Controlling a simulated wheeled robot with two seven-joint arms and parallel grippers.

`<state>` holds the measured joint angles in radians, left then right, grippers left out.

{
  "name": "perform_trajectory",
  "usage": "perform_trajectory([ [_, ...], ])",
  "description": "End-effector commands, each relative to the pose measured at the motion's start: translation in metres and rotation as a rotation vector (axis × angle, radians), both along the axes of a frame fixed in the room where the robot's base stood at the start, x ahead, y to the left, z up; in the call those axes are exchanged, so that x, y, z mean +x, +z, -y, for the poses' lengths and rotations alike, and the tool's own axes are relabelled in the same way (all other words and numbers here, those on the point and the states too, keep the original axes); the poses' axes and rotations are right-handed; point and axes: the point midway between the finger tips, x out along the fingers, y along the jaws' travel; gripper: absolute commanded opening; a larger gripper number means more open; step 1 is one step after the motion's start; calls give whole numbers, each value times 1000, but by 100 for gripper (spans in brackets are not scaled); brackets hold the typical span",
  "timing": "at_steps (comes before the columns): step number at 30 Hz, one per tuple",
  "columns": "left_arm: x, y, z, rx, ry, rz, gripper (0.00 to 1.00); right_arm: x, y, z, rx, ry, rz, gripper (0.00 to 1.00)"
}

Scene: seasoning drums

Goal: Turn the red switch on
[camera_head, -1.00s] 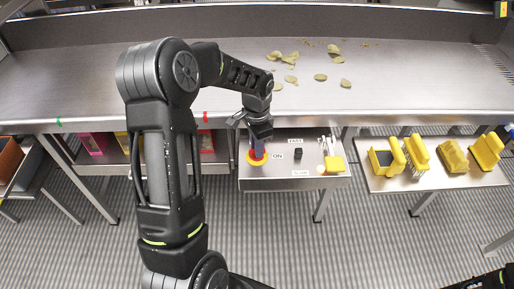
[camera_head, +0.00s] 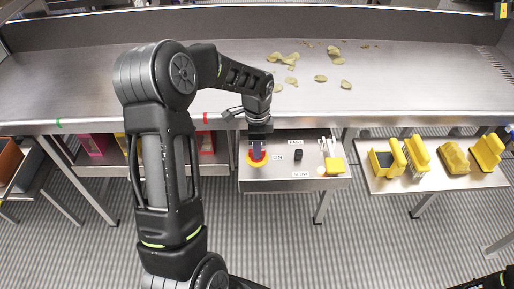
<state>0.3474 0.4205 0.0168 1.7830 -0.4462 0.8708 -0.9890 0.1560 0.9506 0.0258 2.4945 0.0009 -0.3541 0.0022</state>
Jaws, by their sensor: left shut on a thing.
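The red switch (camera_head: 257,158) sits in a round yellow-orange ring at the left end of a small metal panel shelf (camera_head: 310,183), beside a label reading ON. My left gripper (camera_head: 257,150) reaches down over it from above, its fingers shut on the red switch. The fingers and wrist hide most of the switch, so its turned position cannot be told. My right gripper is not in view; only a dark piece of my right arm shows at the bottom right corner.
A black knob (camera_head: 298,154) and a yellow item (camera_head: 334,165) are on the same panel. A steel conveyor table (camera_head: 400,90) with scattered chips (camera_head: 320,78) lies behind. Several yellow scoops (camera_head: 417,155) stand on a right-hand shelf. Pink boxes (camera_head: 93,144) sit at left.

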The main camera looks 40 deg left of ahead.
Motion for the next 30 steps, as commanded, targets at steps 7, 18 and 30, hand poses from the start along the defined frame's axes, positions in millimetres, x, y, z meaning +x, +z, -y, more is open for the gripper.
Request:
perform_trajectory([
  [7,0,0,0,1,-2,2,26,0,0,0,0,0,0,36],
  [18,0,0,0,1,-1,1,38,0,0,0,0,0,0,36],
  [30,2,42,0,1,-1,5,38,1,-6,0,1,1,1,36],
])
